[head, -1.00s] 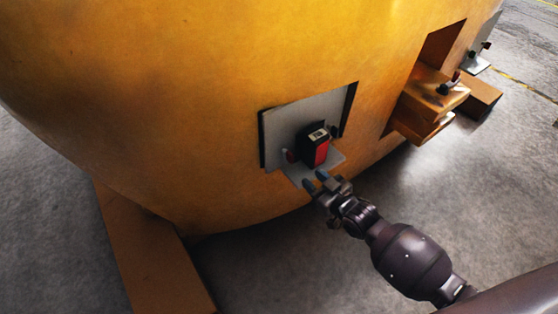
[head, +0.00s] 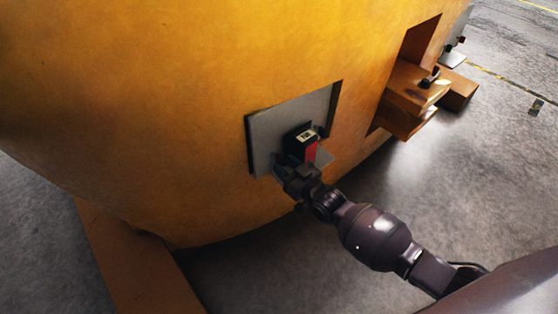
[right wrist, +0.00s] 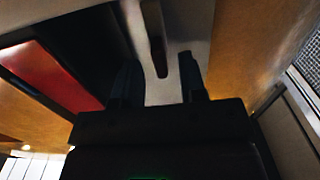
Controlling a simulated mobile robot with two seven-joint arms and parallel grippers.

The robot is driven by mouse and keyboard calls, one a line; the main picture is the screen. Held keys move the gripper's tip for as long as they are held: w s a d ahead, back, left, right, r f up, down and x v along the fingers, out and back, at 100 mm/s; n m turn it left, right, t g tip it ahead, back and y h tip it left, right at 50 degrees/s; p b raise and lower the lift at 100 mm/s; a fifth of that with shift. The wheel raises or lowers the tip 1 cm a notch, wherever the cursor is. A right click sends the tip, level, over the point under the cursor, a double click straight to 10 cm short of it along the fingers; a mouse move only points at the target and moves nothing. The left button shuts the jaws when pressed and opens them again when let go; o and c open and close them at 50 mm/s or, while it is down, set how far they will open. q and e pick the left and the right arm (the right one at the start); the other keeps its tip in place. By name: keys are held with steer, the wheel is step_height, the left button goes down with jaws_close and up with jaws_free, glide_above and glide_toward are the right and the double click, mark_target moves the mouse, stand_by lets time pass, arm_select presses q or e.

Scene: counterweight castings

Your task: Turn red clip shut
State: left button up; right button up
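A black box with a red face (head: 309,151) sits on a small grey bracket fixed to a grey plate (head: 262,150) on the yellow casting. My right gripper (head: 281,172) is at the box's lower left and covers the clip on that side. The box's red face (right wrist: 52,76) shows at left in that view. Another small dark clip (head: 322,131) is right of the box. My left gripper is out of view.
The large curved yellow casting (head: 180,90) fills the left and middle. An orange-brown block (head: 408,98) juts out at the right, with another bracket (head: 453,58) beyond. An orange-brown beam (head: 135,262) lies at lower left. The grey floor (head: 490,150) at right is mostly clear.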

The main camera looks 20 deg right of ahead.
steer(key=shift+x, duration=0.9)
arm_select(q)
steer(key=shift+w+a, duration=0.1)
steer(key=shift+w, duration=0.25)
arm_select(e)
steer(key=shift+w+a, duration=0.15)
steer(key=shift+w, duration=0.25)
steer(key=c, duration=0.7)
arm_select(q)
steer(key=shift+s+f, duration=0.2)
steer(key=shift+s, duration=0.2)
arm_select(e)
jaws_close()
